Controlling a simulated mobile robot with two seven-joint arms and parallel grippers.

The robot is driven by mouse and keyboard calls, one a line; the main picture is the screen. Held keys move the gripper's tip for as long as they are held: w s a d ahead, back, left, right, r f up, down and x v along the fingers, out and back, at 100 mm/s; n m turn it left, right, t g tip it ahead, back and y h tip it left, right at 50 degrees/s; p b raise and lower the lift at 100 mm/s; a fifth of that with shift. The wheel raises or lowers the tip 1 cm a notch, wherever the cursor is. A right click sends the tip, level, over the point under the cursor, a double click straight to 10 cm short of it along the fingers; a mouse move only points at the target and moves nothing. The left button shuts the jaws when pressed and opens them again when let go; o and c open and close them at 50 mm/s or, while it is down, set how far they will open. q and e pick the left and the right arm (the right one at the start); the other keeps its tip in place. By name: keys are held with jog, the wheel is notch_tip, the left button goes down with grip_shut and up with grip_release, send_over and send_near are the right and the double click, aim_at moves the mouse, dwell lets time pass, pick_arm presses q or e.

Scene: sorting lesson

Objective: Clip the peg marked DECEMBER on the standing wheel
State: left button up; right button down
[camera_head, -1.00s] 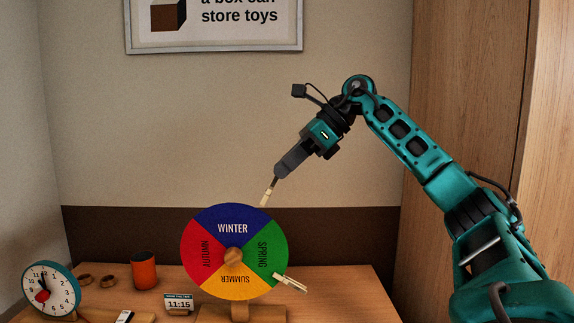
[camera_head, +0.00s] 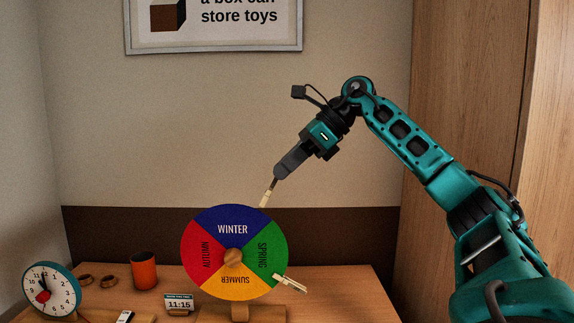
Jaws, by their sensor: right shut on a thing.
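The standing wheel (camera_head: 215,218) has a blue WINTER quarter on top, green SPRING at right, yellow SUMMER at the bottom and red AUTUMN at left. My right gripper (camera_head: 274,178) is shut on a pale peg (camera_head: 267,196) and holds it, tilted, at the wheel's upper right rim, by the WINTER and SPRING border. I cannot tell whether the peg grips the rim. Its marking is too small to read. Another pale peg (camera_head: 291,284) sits on the lower right rim, near the SPRING and SUMMER border. My left gripper is not in view.
A toy clock (camera_head: 62,283), two small brown rings (camera_head: 96,281), an orange-red cup (camera_head: 144,272) and a small card reading 11:15 (camera_head: 179,303) stand left of the wheel. The table (camera_head: 350,292) is clear to the right of the wheel.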

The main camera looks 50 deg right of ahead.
jog(key=shift+f, duration=0.2)
dwell(0.3)
jog(key=shift+w+a+f+b, duration=0.25)
jog(key=shift+f+b, duration=0.15)
jog(key=shift+f, duration=0.1)
jog(key=shift+w+f, duration=0.1)
jog(key=shift+f, duration=0.15)
dwell(0.3)
jog(key=shift+w+a+f+b, duration=0.15)
jog(key=shift+a+f+b, duration=0.05)
jog(key=shift+f+b, duration=0.2)
jog(key=shift+f, duration=0.1)
jog(key=c, duration=1.2)
grip_release()
jog(key=shift+o, duration=0.2)
